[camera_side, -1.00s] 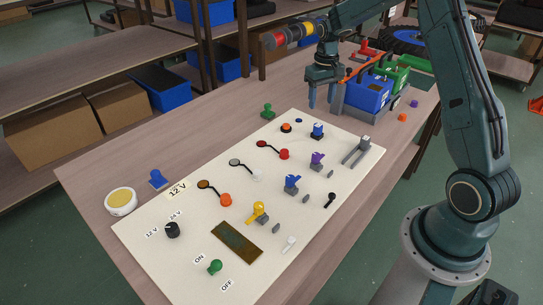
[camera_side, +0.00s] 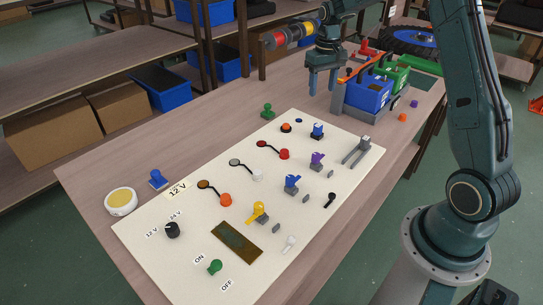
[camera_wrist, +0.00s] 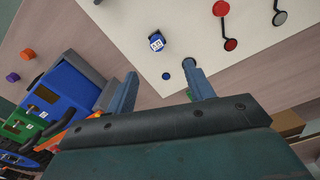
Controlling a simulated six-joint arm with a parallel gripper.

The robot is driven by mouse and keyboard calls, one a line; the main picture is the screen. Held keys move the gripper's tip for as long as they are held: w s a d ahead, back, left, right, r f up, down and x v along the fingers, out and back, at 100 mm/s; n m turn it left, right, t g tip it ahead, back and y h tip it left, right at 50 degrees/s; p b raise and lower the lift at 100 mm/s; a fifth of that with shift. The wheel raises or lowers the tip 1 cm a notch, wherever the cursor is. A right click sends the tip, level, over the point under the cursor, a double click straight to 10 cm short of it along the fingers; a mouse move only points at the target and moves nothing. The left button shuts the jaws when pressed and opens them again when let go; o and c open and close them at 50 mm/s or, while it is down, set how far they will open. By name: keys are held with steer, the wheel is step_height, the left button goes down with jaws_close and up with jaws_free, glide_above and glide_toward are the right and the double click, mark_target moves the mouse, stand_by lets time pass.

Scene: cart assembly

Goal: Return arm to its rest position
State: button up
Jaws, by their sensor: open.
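My gripper (camera_side: 323,82) is open and empty in the side view. It hangs above the far end of the table, just left of the blue bin (camera_side: 369,93) and clear of the table top. In the wrist view my gripper (camera_wrist: 162,88) shows its two fingers spread apart with nothing between them. The white panel (camera_side: 330,255) lies on the table, with knobs, switches and plugs on it.
A green bin (camera_side: 398,76) stands beside the blue one in a grey holder. A green stamp-like piece (camera_side: 267,111), a blue piece (camera_side: 157,179) and a yellow-topped round tin (camera_side: 121,201) stand on the table (camera_side: 95,175). Small orange and purple pieces lie right of the bins.

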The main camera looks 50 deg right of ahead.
steer(key=s+a+r+n+t, duration=0.2)
steer(key=s+a+r+t, duration=0.1)
steer(key=s+a+r, duration=0.95)
steer(key=s+a+n+t, duration=0.2)
steer(key=s+a, duration=0.7)
steer(key=s, duration=0.5)
steer(key=shift+s+a+r, duration=0.15)
steer(key=shift+a+r, duration=0.1)
steer(key=shift+r, duration=0.05)
